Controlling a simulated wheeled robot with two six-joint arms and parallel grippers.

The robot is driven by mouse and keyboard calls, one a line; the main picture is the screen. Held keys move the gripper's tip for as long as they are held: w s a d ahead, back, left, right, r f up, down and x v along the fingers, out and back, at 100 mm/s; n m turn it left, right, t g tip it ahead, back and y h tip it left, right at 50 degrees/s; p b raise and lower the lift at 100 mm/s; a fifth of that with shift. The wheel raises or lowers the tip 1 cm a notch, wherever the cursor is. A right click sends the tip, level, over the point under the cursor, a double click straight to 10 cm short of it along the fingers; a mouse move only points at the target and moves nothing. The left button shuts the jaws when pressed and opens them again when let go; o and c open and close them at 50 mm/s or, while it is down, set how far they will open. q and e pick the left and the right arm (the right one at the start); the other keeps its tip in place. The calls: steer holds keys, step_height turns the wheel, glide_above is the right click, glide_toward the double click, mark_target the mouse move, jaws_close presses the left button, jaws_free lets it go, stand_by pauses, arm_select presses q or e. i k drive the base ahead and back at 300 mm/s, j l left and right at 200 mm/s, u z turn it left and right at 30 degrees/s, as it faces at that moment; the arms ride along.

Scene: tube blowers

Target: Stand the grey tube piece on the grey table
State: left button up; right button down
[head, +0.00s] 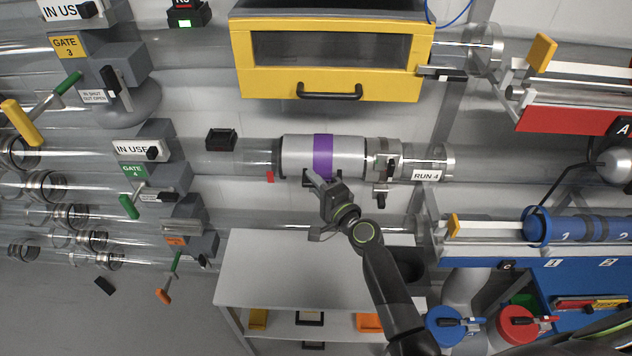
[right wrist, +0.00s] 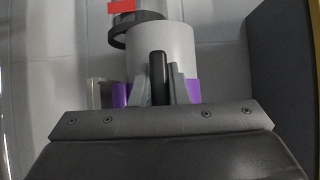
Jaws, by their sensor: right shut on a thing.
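The grey tube piece (head: 347,150) with a purple band lies level in the head view, in line between the clear tubes of RUN 4. Its left end is by a clear tube with a red tab and its right end by a clamp collar (head: 388,166); I cannot tell whether they touch. My right gripper (head: 316,181) is shut on the dark handle at the piece's underside. In the right wrist view my fingers (right wrist: 161,85) close around this handle, in front of the grey body (right wrist: 181,45). The grey table (head: 270,265) stands below. My left gripper is not in view.
The table's visible top is mostly clear; my right arm crosses its right side. A yellow cabinet (head: 330,84) hangs above the piece. A blue rack (head: 585,262) is at right, and gate levers (head: 130,206) are at left.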

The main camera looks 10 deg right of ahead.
mark_target(303, 274)
steer(key=k, duration=0.35)
steer(key=k+j+z, duration=0.1)
steer(key=j+z, duration=0.15)
steer(key=j, duration=0.55)
steer(key=j+z, duration=0.35)
steer(key=j, duration=0.7)
